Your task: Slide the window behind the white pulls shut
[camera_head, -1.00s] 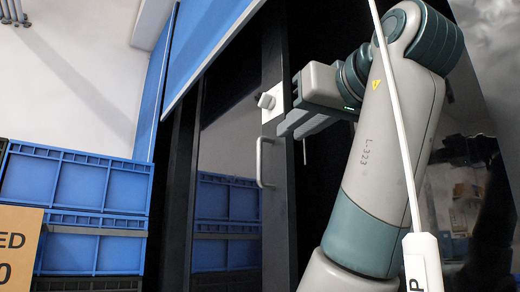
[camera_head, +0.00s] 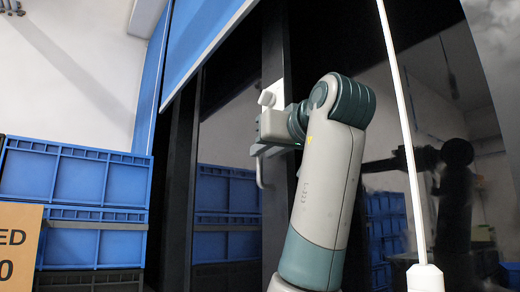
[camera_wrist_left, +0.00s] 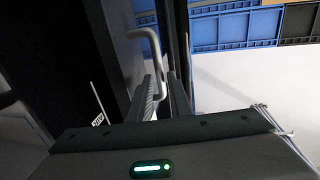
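The window (camera_head: 228,138) is a dark glass panel with a black upright frame edge (camera_head: 274,50), and a dark gap shows to the right of that edge. A white block-shaped pull (camera_head: 269,97) sits on the frame edge, above my left gripper (camera_head: 258,151). The white bar handle (camera_head: 260,176) is partly hidden behind that gripper. In the left wrist view, the bent handle (camera_wrist_left: 151,42) runs down to between the two ridged fingers of my left gripper (camera_wrist_left: 162,82). The fingers stand apart, and no firm hold shows. My right gripper is out of view.
Blue crates (camera_head: 75,178) are stacked at the left, with a cardboard sign (camera_head: 18,240) in front. A blue panel (camera_head: 205,38) hangs over the top. A thin white pole (camera_head: 404,130) stands right of my arm. Dark reflective glass fills the right side.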

